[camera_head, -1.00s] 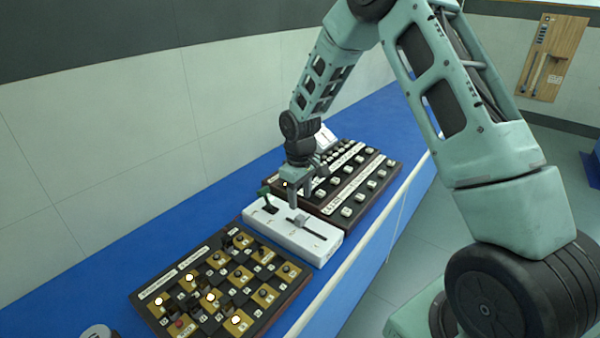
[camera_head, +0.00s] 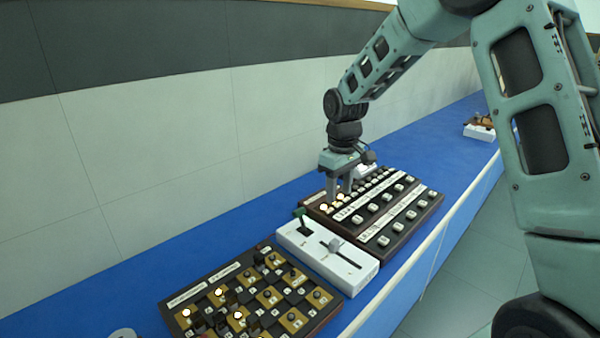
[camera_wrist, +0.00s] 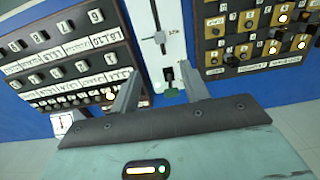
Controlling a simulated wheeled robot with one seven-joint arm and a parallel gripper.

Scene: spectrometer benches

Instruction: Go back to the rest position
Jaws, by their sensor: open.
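My gripper (camera_head: 340,190) is open and empty. In the head view it hangs above the back left part of the dark button panel, by the white slider box. In the wrist view its two fingers (camera_wrist: 160,92) are spread apart, with the end of the white box showing between them. The white box (camera_head: 298,243) carries a green-tipped lever (camera_head: 300,213) and a grey slider knob (camera_head: 335,244). The fingertips look apart from the box and the panel.
The dark button panel (camera_head: 436,200) has rows of white keys and some lit lamps. A panel with yellow squares (camera_head: 270,297) and lit lamps stands at the front. All rest on the blue bench (camera_head: 190,245) along a tiled wall. A white object (camera_head: 480,132) stands farther right.

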